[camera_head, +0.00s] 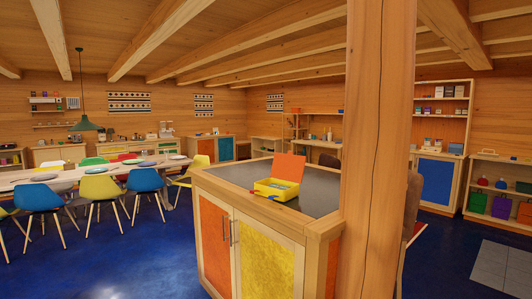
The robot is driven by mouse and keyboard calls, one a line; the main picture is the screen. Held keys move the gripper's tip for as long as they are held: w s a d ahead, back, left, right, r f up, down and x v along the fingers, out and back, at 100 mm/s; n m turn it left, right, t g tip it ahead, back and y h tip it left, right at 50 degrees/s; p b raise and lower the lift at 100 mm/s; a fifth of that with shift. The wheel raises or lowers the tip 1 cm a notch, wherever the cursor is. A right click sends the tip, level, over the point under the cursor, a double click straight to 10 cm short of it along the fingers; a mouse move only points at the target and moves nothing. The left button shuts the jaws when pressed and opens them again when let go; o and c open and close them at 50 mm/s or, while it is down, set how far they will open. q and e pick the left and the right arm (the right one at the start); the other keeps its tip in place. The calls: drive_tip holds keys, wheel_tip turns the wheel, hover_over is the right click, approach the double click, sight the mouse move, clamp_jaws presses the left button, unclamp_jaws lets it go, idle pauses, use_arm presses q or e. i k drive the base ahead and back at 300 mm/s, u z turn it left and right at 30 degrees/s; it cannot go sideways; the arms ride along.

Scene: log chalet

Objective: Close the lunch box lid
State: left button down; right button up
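A small yellow lunch box (273,190) sits on the dark top of a wooden cabinet in the middle of the camera_head view. Its orange lid (289,167) stands up, open, at the back of the box. Something greenish shows inside, too small to tell. A small blue and red item lies at the front edge of the box. Neither of my grippers is in view.
The cabinet (256,252) has orange and yellow doors. A thick wooden post (376,150) rises at its right side. A long table (90,174) with several coloured chairs stands at left. Blue floor (120,262) lies open at front left.

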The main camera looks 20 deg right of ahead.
sight(288, 167)
drive_tip(key=u, duration=1.05)
drive_tip(key=i, duration=2.5)
drive_tip(key=z, duration=2.4)
